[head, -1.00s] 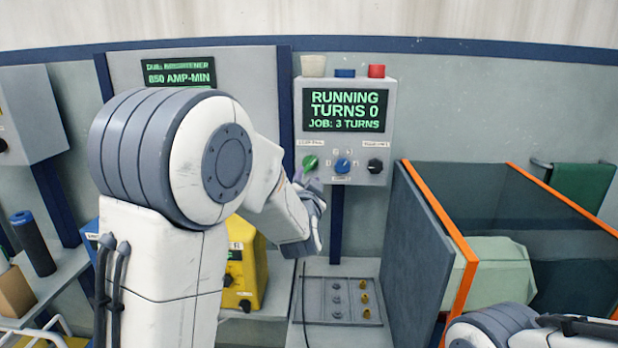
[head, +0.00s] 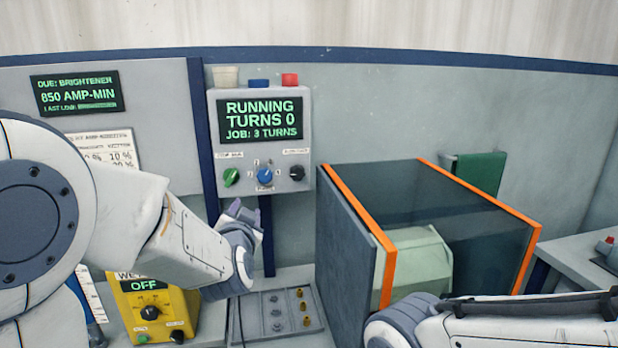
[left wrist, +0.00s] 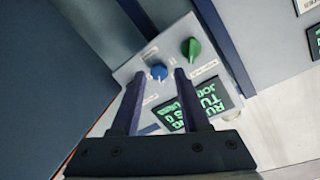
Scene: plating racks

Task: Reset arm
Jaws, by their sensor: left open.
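My left gripper (head: 243,213) is in front of the control box (head: 208,130), just below its row of knobs in the head view. In the left wrist view the two fingers (left wrist: 160,100) stand apart and empty, with the control box (left wrist: 140,65) beyond them. The box has a green knob (head: 231,177), a blue knob (head: 265,176) and a black knob (head: 297,173). Its screen (head: 260,119) reads RUNNING, TURNS 0, JOB: 3 TURNS. My right arm (head: 500,325) enters at the lower right; its gripper is not visible.
An orange-edged tank (head: 345,225) with a pale green barrel (head: 425,260) inside stands right of the box. A yellow unit (head: 165,315) reading OFF and a grey tray (head: 250,330) with small pegs sit below. A green cloth (head: 480,172) hangs on the wall.

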